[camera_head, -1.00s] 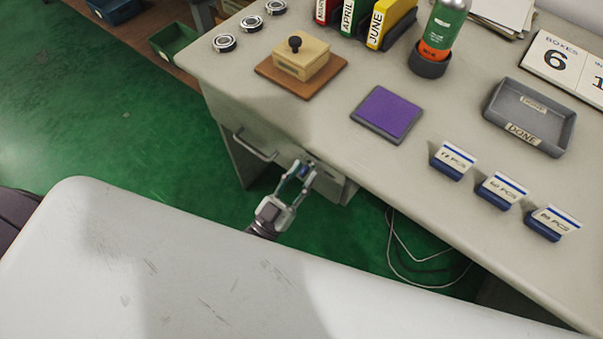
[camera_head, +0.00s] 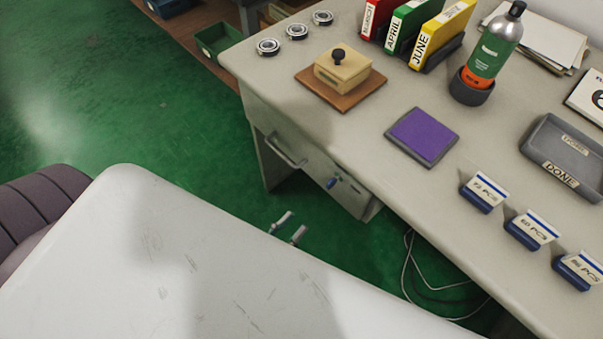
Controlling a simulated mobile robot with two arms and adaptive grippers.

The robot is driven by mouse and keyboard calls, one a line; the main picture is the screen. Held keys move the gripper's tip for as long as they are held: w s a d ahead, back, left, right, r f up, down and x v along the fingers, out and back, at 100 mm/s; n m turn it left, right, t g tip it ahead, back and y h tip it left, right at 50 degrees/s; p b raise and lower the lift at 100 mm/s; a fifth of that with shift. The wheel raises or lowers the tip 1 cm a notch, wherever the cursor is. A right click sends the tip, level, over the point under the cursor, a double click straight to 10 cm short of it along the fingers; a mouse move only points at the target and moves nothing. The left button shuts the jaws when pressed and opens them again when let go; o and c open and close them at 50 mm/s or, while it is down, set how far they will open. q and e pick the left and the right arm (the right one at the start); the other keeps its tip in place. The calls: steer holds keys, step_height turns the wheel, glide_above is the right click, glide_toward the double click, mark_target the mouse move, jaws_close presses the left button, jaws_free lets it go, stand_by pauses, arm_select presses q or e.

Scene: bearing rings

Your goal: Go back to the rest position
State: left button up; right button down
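My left gripper (camera_head: 287,221) shows only its two fingertips, low in front of the desk. They are apart with nothing between them; the rest of the gripper is hidden. It is clear of the desk's drawer front (camera_head: 300,150), which has a bar handle (camera_head: 284,152) and a small blue item (camera_head: 332,183) at its right part. My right gripper is not in view.
On the desk (camera_head: 350,120) are several bearing rings (camera_head: 298,32), a wooden box with a knob (camera_head: 342,70), a purple pad (camera_head: 423,136), binders (camera_head: 408,32), a bottle (camera_head: 493,48), a grey DONE tray (camera_head: 567,158) and blue label holders (camera_head: 530,230). Cables (camera_head: 420,275) hang below. Green floor is open at left.

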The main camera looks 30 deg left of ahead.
arm_select(q)
steer(key=shift+f, duration=0.1)
stand_by(0.5)
